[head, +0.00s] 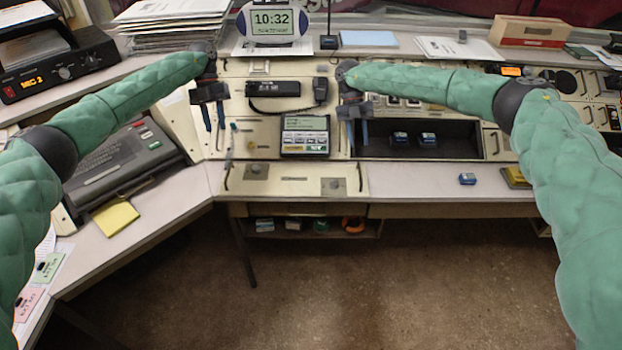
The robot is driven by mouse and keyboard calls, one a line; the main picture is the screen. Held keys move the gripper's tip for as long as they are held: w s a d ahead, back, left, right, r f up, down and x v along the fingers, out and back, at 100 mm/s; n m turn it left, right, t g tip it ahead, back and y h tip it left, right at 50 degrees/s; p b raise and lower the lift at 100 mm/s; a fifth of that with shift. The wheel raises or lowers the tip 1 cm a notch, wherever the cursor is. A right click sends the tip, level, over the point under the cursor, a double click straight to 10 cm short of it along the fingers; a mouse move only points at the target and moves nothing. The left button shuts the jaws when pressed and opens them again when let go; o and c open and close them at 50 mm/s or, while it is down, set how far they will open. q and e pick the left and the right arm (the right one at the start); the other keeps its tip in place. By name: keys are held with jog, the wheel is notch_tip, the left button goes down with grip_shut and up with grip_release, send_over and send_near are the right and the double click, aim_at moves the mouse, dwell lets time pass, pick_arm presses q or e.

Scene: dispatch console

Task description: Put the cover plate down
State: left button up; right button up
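A beige plate (293,187) with a dark handle at each end lies flat on the desk's front strip, below the console face; it appears to be the cover plate. My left gripper (214,118) hangs above and behind its left end, fingers apart and empty. My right gripper (358,134) hangs above and behind its right end, also with fingers apart and empty. Neither gripper touches the plate. To the right is an open dark bay (455,148) in the console, with two small blue modules (400,138) inside.
A keypad unit (305,136) and a black handset (273,89) are on the console between my grippers. A small blue block (467,179) and a yellow pad (515,178) lie on the desk at right. Desk between plate and block is clear. A clock (271,22) stands behind.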

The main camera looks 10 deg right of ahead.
jog(key=v, duration=0.8)
jog(key=shift+a, duration=0.1)
